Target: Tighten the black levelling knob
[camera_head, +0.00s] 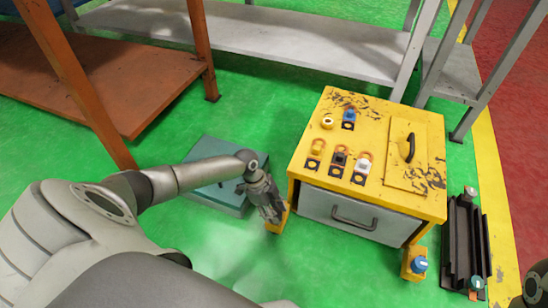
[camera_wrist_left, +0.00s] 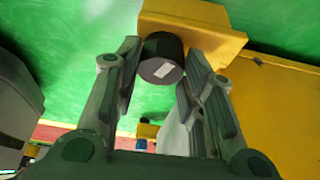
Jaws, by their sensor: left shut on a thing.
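The black levelling knob (camera_wrist_left: 162,58) is a short dark cylinder with a pale mark on its face. It sits on a yellow bracket (camera_wrist_left: 205,32) at the corner of the yellow machine. My left gripper (camera_wrist_left: 160,72) has a finger on each side of the knob and is shut on it. In the head view my left gripper (camera_head: 272,212) reaches down at the machine's front left foot (camera_head: 282,220), and it hides the knob there. My right gripper is not clearly visible.
The yellow machine (camera_head: 427,205) has several switches on top and a grey drawer (camera_head: 352,214) in front. A blue knob (camera_head: 420,264) sits on its front right foot. A teal box (camera_head: 222,195) stands left of the gripper. A black rack (camera_head: 463,240) stands at right.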

